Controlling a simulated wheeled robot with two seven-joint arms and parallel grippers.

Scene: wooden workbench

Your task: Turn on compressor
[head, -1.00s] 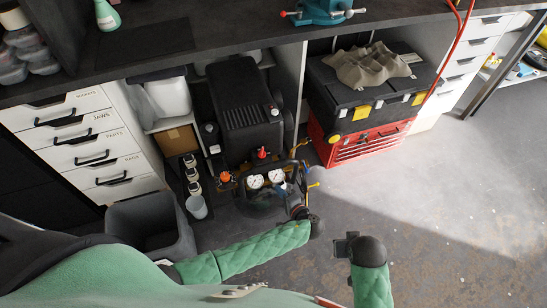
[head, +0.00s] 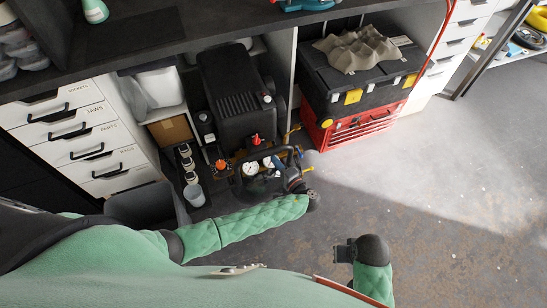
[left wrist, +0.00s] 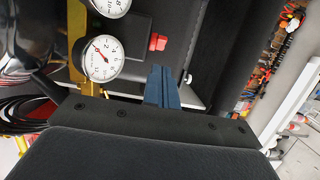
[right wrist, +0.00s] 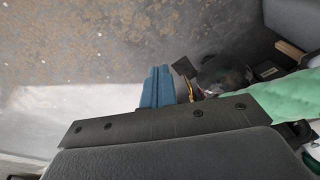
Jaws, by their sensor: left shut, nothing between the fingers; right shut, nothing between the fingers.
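The compressor (head: 235,100) is a black unit under the bench in the head view. At its front are two white round gauges (head: 250,168), a red knob (head: 256,140) and an orange-red knob (head: 221,164). My left gripper (head: 281,168) is shut and empty, right beside the gauges. In the left wrist view its blue fingertips (left wrist: 162,86) lie just below a red switch (left wrist: 158,42), with a gauge (left wrist: 100,58) to their left; whether they touch anything cannot be told. My right gripper (head: 343,253) is shut and empty over the floor; its blue fingertips show in the right wrist view (right wrist: 157,87).
A red toolbox (head: 352,130) with a black case (head: 345,85) on it stands right of the compressor. White drawers (head: 85,140) and a grey bin (head: 145,206) are at left. The bench top (head: 170,35) overhangs the compressor. The floor at right (head: 450,200) is clear.

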